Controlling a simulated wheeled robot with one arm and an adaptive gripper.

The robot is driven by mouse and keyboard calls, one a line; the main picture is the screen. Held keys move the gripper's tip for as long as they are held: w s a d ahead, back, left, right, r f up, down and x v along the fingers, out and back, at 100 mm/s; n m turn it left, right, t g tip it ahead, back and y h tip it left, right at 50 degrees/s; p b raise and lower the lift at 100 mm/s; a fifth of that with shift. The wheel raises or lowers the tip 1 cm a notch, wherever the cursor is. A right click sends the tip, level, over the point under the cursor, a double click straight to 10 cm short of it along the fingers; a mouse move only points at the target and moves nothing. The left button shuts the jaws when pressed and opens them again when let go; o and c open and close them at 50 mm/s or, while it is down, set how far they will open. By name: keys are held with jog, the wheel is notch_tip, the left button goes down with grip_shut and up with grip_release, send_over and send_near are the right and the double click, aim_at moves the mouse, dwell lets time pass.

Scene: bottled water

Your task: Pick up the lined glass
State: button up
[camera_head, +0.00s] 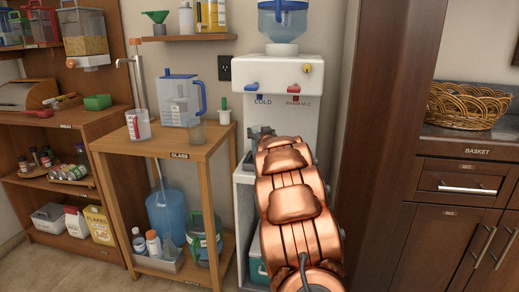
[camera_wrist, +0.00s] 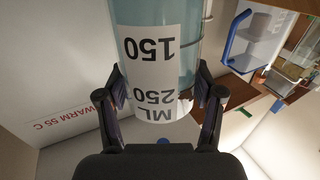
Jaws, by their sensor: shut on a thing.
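In the wrist view, my gripper (camera_wrist: 160,90) is shut on a clear glass (camera_wrist: 187,30) with a pale blue tint. Its white label (camera_wrist: 150,70) reads 150 and 250 ML, upside down in this view. The glass stands between the two dark fingers, and its far end is cut off by the frame. In the head view, my gripper (camera_head: 262,134) shows only in part in front of the water dispenser (camera_head: 295,75), behind my copper arm. The held glass cannot be made out there.
A dark cabinet (camera_head: 385,130) rises close on the right. A wicker basket (camera_head: 468,105) sits beyond it.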

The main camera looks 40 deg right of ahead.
jog(key=c, duration=0.7)
grip_shut()
jog(key=shift+r, duration=0.2)
